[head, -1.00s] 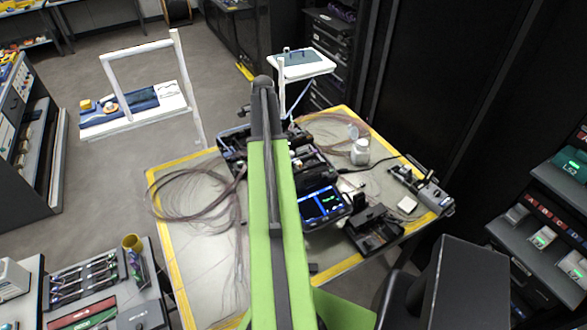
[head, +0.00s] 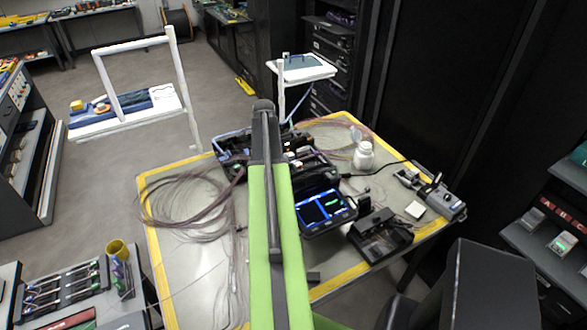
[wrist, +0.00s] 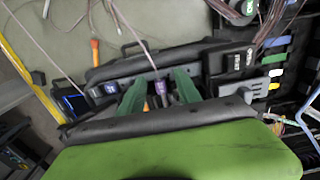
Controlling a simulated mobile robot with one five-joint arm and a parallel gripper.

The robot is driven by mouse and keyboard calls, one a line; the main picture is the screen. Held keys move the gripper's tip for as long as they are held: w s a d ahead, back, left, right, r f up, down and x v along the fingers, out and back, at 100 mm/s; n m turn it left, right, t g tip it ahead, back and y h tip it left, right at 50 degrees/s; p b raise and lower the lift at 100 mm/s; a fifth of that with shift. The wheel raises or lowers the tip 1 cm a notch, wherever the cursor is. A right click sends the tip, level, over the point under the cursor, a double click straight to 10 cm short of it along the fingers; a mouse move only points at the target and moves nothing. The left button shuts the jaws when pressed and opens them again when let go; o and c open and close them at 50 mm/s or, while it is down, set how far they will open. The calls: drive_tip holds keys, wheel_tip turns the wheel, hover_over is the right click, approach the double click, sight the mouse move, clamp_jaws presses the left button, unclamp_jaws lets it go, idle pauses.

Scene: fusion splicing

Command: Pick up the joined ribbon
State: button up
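In the wrist view the two green fingers of my gripper (wrist: 159,88) stand apart over the dark fusion splicer (wrist: 100,72). A thin pale pinkish strand, which looks like the ribbon (wrist: 128,30), runs down from the top edge towards the gap between the fingers. A small purple part (wrist: 160,88) shows in that gap. I cannot see the join or any finger closed on the strand. In the head view the splicer (head: 308,165) sits on the table with its lit screen (head: 323,208); my arm hides its left middle and my gripper.
The yellow-edged table (head: 155,262) holds coiled fibres (head: 185,200) at left, a white bottle (head: 363,156), a black tool (head: 380,237) and a grey device (head: 440,199) at right. An orange-tipped tool (wrist: 95,52) lies by the splicer. Dark cabinets (head: 455,110) stand behind.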

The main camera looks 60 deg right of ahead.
drive_tip(key=shift+r, duration=0.1)
clamp_jaws()
idle(0.3)
